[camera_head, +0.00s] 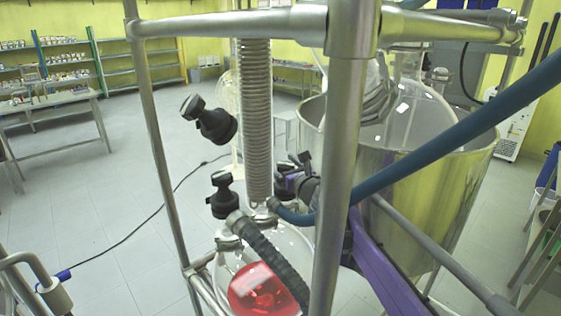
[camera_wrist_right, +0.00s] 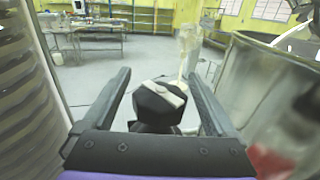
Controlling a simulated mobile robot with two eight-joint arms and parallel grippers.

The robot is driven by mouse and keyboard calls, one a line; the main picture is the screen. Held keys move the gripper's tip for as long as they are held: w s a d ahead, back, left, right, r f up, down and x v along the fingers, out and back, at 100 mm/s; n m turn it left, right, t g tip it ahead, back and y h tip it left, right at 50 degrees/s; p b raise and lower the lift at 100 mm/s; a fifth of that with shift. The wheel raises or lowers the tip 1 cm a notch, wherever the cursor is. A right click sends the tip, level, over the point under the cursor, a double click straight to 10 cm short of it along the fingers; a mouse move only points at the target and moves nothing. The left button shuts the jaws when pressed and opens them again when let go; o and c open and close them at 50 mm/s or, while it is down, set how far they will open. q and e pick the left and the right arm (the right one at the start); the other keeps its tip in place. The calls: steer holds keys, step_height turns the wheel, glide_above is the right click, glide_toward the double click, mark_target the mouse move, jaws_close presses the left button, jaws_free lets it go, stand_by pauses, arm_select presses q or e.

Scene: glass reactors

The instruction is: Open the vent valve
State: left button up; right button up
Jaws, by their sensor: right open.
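A black valve knob (camera_wrist_right: 158,103) with a pale bar across its top sits between the two fingers of my right gripper (camera_wrist_right: 158,76) in the right wrist view. The fingers are apart, with visible gaps on both sides of the knob. In the head view my right gripper (camera_head: 297,182) is beside the coiled glass column, partly hidden by the steel post. Two more black valve knobs show there, an upper one (camera_head: 209,121) and a lower one (camera_head: 222,196). I cannot tell which knob is the vent valve. My left gripper is not in view.
The steel post (camera_head: 342,150) and crossbar (camera_head: 230,23) stand close in front. A blue hose (camera_head: 450,140) slants across the right, before a large metal vessel (camera_head: 455,200). A glass flask with red contents (camera_head: 262,290) is below.

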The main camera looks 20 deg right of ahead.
steer(key=shift+w, duration=0.25)
steer(key=shift+c, duration=0.2)
steer(key=c, duration=1.3)
steer(key=shift+c, duration=0.2)
steer(key=shift+n+y, duration=0.3)
steer(key=shift+y, duration=0.2)
